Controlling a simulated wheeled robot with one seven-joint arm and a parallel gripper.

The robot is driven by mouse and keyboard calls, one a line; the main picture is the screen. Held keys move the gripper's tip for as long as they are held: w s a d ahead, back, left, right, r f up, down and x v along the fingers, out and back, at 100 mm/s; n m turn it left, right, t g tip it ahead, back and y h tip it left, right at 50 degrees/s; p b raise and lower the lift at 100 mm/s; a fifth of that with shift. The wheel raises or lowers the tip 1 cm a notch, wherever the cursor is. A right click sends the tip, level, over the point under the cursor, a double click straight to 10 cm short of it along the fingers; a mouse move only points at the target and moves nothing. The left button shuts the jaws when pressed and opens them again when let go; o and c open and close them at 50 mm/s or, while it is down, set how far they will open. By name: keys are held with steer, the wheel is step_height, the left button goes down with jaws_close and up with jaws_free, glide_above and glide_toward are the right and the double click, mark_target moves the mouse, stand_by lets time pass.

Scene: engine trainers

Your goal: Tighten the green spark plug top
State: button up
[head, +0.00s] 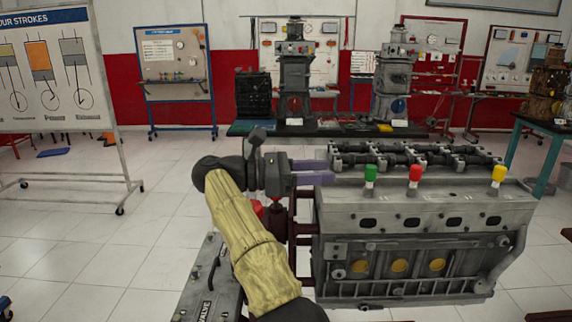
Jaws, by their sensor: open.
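The green spark plug top (370,173) stands upright on the near top edge of the grey engine block (420,235), leftmost in a row of coloured tops. A white part shows below its green cap. My gripper (326,172) is at the left end of the engine, with its two purple fingers pointing right. The fingers are apart with nothing visible between them. Their tips are a short way left of the green top and do not appear to touch it. My arm, in a yellowish sleeve, comes up from the bottom of the picture.
A red top (415,174) and a yellow top (498,174) stand further right on the same edge. Dark valve gear (415,155) lies along the engine's top behind them. A grey box (208,285) sits at lower left. Space above the tops is clear.

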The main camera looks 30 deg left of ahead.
steer(key=p+v, duration=0.6)
steer(key=p, duration=0.3)
stand_by(0.5)
steer(key=shift+w, duration=0.1)
stand_by(0.3)
